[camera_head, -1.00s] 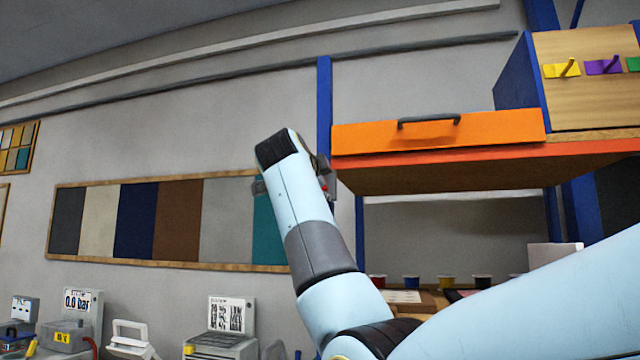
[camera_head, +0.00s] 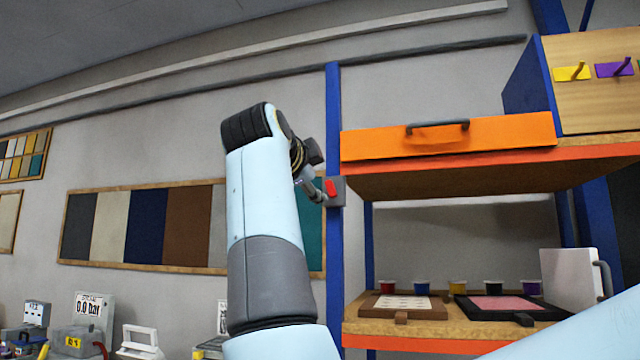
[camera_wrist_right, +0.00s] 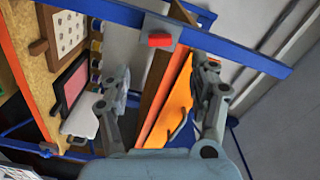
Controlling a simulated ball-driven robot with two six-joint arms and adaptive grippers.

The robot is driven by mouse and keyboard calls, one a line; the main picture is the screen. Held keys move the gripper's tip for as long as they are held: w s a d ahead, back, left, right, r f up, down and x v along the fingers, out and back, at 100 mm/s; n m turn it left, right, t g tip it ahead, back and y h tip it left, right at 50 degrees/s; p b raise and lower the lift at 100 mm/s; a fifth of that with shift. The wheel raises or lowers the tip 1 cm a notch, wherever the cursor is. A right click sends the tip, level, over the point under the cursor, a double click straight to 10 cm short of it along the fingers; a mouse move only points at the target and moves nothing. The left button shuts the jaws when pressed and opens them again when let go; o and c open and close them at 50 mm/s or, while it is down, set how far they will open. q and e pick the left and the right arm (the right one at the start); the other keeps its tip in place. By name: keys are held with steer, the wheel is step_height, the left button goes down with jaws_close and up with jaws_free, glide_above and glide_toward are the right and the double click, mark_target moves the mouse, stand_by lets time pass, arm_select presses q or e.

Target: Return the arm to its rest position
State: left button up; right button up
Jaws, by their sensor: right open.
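My right arm stands upright in the middle of the head view, its wrist bent over at the top. The right gripper (camera_head: 312,182) is partly hidden behind the wrist in that view, close in the picture to the blue post. In the right wrist view the right gripper (camera_wrist_right: 161,80) has its two fingers spread wide, with nothing between them. My left gripper is not in view.
A red switch on a grey plate (camera_head: 332,188) is on the blue post (camera_head: 333,110). Right of it, an orange drawer (camera_head: 450,138) sits above a lower shelf with a framed pattern card (camera_head: 402,306), a pink-and-black frame (camera_head: 505,304) and several cups. Sample boards hang left.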

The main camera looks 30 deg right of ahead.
steer(key=shift+s+a, duration=0.3)
steer(key=shift+s, duration=0.05)
stand_by(0.3)
